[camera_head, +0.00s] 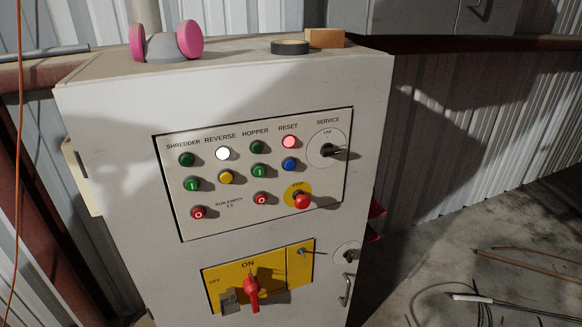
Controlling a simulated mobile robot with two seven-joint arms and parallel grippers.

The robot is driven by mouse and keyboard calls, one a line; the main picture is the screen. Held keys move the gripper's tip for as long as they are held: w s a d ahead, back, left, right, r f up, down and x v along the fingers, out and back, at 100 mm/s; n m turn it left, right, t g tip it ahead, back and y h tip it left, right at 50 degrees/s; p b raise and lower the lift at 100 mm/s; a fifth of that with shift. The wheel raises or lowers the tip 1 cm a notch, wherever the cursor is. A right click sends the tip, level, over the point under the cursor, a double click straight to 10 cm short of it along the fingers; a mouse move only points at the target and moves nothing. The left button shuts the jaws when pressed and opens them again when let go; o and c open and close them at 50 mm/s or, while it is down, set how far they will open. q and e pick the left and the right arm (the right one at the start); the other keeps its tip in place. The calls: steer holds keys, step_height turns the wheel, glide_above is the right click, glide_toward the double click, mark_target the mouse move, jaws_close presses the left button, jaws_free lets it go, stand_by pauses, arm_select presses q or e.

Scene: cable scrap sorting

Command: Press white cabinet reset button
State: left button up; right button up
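The white cabinet (120,160) stands upright in the middle of the view, with a control panel (325,190) on its front. The word RESET is printed at the panel's upper right. Below it are a lit pinkish-red round lamp or button (289,142) and, under that, a blue round button (289,164). I cannot tell from the label alone which of the two is the reset button. A bright white round light (222,153) sits under REVERSE. Neither of my grippers is in view, and nothing covers the panel.
A red mushroom stop button (302,201) and a black SERVICE selector (331,150) are near the blue button. A red rotary handle (251,288) is lower down. Pink earmuffs (190,36), black tape (290,46) and an orange-brown block (325,38) lie on top. Cables (500,302) lie on the floor at right.

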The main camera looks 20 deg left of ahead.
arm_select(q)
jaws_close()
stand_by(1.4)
